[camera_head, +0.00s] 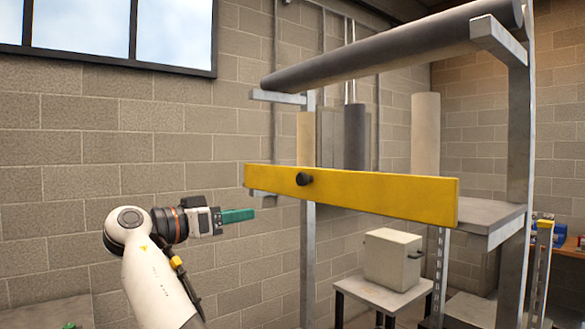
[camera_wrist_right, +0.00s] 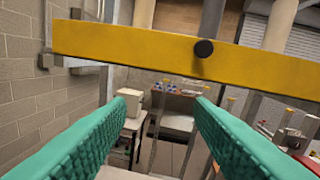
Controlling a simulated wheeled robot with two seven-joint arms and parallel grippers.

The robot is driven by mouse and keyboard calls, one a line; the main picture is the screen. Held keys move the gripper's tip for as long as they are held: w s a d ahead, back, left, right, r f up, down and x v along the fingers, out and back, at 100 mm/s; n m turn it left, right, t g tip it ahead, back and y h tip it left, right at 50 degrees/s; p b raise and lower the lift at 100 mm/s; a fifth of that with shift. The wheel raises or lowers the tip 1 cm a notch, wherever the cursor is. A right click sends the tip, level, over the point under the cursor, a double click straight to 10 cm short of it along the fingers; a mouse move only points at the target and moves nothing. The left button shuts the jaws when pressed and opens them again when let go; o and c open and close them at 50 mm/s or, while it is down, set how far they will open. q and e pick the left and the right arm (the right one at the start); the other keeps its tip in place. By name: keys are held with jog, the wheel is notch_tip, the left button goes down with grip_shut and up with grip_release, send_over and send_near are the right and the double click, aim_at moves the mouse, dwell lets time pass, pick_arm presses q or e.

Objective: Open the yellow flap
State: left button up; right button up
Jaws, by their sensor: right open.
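The yellow flap (camera_head: 380,192) is a long flat bar across the front of a grey metal frame, with a black round knob (camera_head: 304,179) near its left end. In the right wrist view the flap (camera_wrist_right: 130,50) spans the upper part, with the knob (camera_wrist_right: 204,48) right of the middle. My right gripper (camera_head: 240,215) is left of the flap's left end and lower than the knob, apart from it. In the right wrist view its green fingers (camera_wrist_right: 162,102) are spread with nothing between them.
The metal frame (camera_head: 518,150) carries a thick dark roller (camera_head: 390,50) above the flap and a grey shelf (camera_head: 485,215) behind it. A pale box (camera_head: 392,259) stands on a small table (camera_head: 385,293) below. A block wall (camera_head: 90,150) lies behind my right arm.

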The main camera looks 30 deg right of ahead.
aim_at(299, 180)
jog(key=s+r+m+g, duration=0.2)
jog(key=s+r+m, duration=0.1)
jog(key=s+r, duration=0.3)
jog(key=d+p, duration=0.1)
jog(key=d, duration=0.2)
jog(key=w+d+p, duration=0.1)
jog(key=d, duration=0.2)
jog(key=w+d+p, duration=0.1)
jog(key=d+p, duration=0.1)
jog(key=d, duration=0.2)
jog(key=shift+w+d+r, duration=0.1)
jog(key=shift+w+r, duration=0.1)
jog(key=shift+r, duration=0.1)
jog(key=shift+w+d+f, duration=0.1)
jog(key=shift+d, duration=0.6)
jog(key=shift+c, duration=0.5)
grip_shut()
